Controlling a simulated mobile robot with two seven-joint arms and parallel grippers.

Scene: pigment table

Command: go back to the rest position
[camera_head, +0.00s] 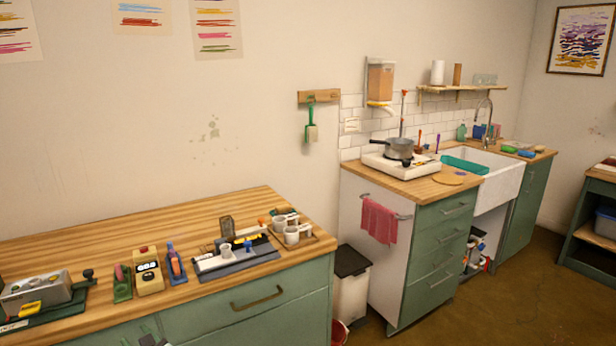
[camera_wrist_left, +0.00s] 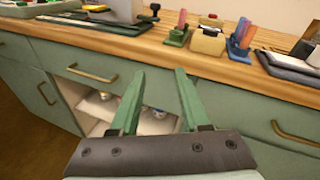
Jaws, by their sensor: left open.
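My left gripper (camera_head: 146,334) shows at the bottom edge of the head view, in front of the green cabinet under the pigment table. In the left wrist view its two green fingers (camera_wrist_left: 158,84) stand apart with nothing between them. They are below the table edge, and an open cabinet front (camera_wrist_left: 105,103) with small items inside lies beyond them. The pigment table's wooden top (camera_head: 150,221) fills the left of the head view. My right gripper is in neither view.
On the table stand a grey metal device (camera_head: 37,293), a cream device (camera_head: 149,277), a blue holder (camera_head: 176,264), a grey board (camera_head: 232,262) and white cups (camera_head: 291,235). A bin (camera_head: 351,285) stands right of the table. Floor (camera_head: 482,311) is clear at lower right.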

